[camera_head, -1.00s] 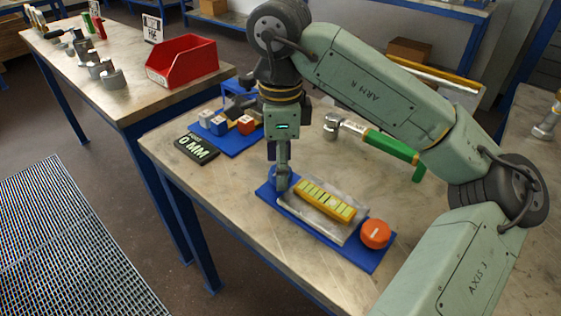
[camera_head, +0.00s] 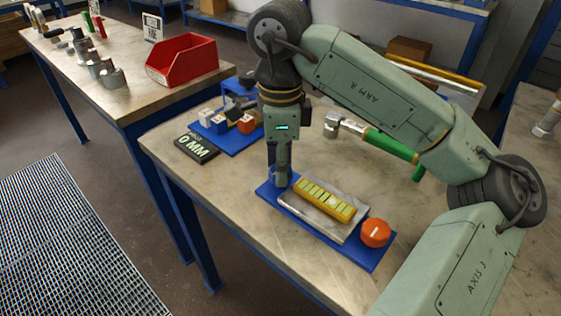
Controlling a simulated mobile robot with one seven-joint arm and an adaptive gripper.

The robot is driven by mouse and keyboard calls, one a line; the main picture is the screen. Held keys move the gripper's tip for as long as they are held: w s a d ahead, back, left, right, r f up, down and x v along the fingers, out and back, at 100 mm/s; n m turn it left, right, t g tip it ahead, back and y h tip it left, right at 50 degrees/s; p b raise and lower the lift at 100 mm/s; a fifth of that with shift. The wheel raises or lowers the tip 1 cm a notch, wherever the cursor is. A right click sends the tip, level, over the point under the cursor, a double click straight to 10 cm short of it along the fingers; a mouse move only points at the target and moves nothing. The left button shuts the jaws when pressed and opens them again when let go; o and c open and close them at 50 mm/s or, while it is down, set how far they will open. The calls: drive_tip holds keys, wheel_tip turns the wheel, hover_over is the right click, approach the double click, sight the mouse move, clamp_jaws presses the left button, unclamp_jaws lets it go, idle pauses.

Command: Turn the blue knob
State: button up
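The blue panel (camera_head: 299,227) lies on the near table with a pale plate and a yellow strip (camera_head: 325,199) on it. The orange-red knob (camera_head: 375,233) with a white mark sits at its right end. My gripper (camera_head: 281,178) points straight down at the panel's left end. A small bit of blue, seemingly the blue knob (camera_head: 271,174), shows beside the fingers; the rest is hidden behind them. The fingers are seen edge-on, so I cannot tell whether they are open or touch the knob.
A blue mat (camera_head: 236,138) with small blocks and a black "0 MM" display (camera_head: 196,148) lie behind left. A green-handled tool (camera_head: 391,146) lies behind my arm. A red bin (camera_head: 183,61) stands on the other table. Bare tabletop lies left of the panel.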

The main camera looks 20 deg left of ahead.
drive_tip(key=shift+n, duration=0.4)
drive_tip(key=shift+c, duration=0.4)
drive_tip(key=shift+f+n+b, duration=0.1)
drive_tip(key=shift+n+b, duration=0.7)
drive_tip(key=shift+n, duration=0.1)
drive_tip(key=n+b, duration=0.1)
drive_tip(key=n, duration=0.3)
drive_tip(key=shift+n, duration=0.3)
drive_tip(key=n, duration=0.3)
drive_tip(key=shift+n, duration=2.2)
drive_tip(key=o, duration=1.2)
drive_tip(key=shift+c, duration=0.2)
